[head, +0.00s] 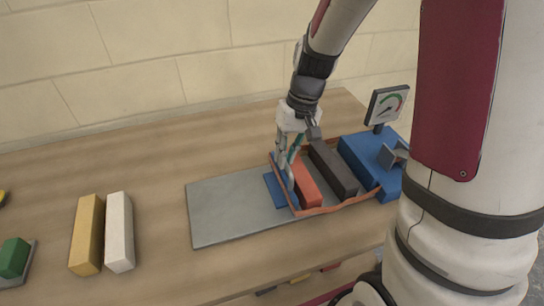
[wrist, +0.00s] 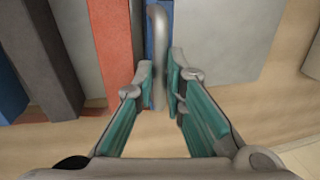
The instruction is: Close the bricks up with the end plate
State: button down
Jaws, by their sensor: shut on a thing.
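The blue end plate (head: 275,190) stands on the grey base plate (head: 222,212), just left of the red brick (head: 307,186). A dark grey brick (head: 334,170) lies to the right of the red one, with a gap between them. My gripper (head: 285,165) reaches down over the end plate. In the wrist view my gripper (wrist: 160,82) is shut on the plate's grey upright handle (wrist: 159,60), with a strip of blue behind it. The red brick (wrist: 109,45) and dark grey brick (wrist: 52,60) lie to the left there. The plate's lower edge is hidden.
An orange band (head: 335,207) runs around the bricks. A blue block (head: 362,166) with a dial gauge (head: 386,105) stands at the right end. Yellow (head: 87,235) and white (head: 119,232) bars and a green block (head: 14,257) lie at left. The base plate's left part is clear.

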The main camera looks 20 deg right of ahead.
jog(key=shift+d, duration=0.1)
jog(key=c, duration=1.7)
grip_release()
jog(key=shift+o, duration=0.2)
notch_tip(320, 180, up, 12)
jog(key=d, duration=0.2)
jog(key=shift+d, duration=0.15)
jog(key=shift+s, duration=0.1)
jog(key=s+a+r+t+h+p, duration=0.1)
jog(key=s+r, duration=0.3)
jog(key=s, duration=0.6)
jog(key=s+a+r+t+h+p, duration=0.1)
jog(key=s+a+r+t+p, duration=0.1)
jog(key=s, duration=0.9)
notch_tip(320, 180, up, 3)
jog(key=shift+s+a+f+t, duration=0.1)
jog(key=shift+s+a+t, duration=0.15)
jog(key=shift+a+t, duration=0.3)
jog(key=shift+d, duration=0.1)
